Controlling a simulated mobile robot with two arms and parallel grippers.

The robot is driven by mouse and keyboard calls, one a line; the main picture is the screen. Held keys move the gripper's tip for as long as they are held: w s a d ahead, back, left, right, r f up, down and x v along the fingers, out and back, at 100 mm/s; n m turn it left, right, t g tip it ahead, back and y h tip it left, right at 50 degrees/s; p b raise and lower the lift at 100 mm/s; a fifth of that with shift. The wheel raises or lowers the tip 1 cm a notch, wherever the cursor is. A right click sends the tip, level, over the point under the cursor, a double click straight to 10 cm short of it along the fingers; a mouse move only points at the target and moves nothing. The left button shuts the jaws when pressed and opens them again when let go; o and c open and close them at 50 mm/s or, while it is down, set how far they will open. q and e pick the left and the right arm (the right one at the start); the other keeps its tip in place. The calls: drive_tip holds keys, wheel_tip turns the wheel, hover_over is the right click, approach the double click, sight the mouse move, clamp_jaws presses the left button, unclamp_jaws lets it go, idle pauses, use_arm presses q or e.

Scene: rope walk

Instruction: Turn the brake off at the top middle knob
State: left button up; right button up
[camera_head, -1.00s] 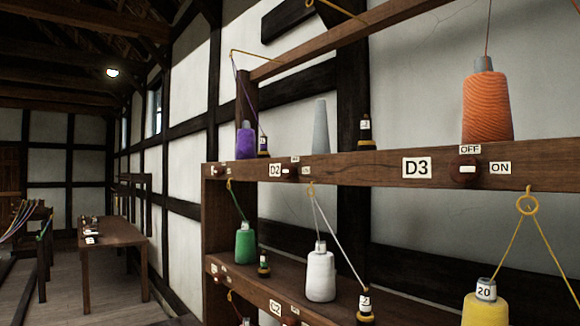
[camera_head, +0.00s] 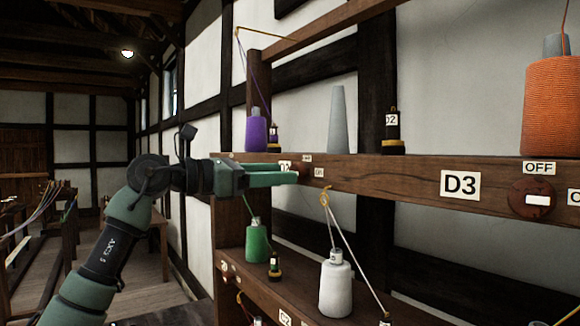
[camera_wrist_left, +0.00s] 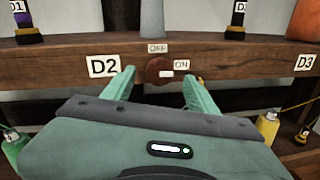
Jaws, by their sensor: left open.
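The D2 knob (camera_wrist_left: 158,67) is a round red-brown disc on the top rail, between the D2 label (camera_wrist_left: 103,66) and the D3 label (camera_wrist_left: 306,62). An OFF label (camera_wrist_left: 157,48) is above it and an ON label (camera_wrist_left: 181,65) is to its right. A small white mark shows on its lower right part. My left gripper (camera_wrist_left: 158,76) is open and empty, with one finger on each side of the knob in the wrist view. I cannot tell whether the fingertips touch it. In the head view my left gripper (camera_head: 290,173) partly hides the D2 label. My right gripper is out of view.
The D3 knob (camera_head: 531,199) is at the right on the same rail (camera_head: 400,180). A bare grey cone (camera_head: 337,120) and purple (camera_head: 256,134) and orange (camera_head: 552,105) spools stand above it. Green (camera_head: 257,242) and white (camera_head: 335,285) spools stand on the shelf below.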

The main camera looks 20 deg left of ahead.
sight(300, 173)
use_arm(q)
drive_tip(key=p+x, duration=0.1)
drive_tip(key=x, duration=0.2)
drive_tip(key=shift+w, duration=0.15)
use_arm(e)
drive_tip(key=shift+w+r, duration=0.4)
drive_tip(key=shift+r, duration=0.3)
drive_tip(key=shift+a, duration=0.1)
use_arm(q)
drive_tip(key=shift+c, duration=0.9)
drive_tip(key=shift+f, duration=0.1)
clamp_jaws()
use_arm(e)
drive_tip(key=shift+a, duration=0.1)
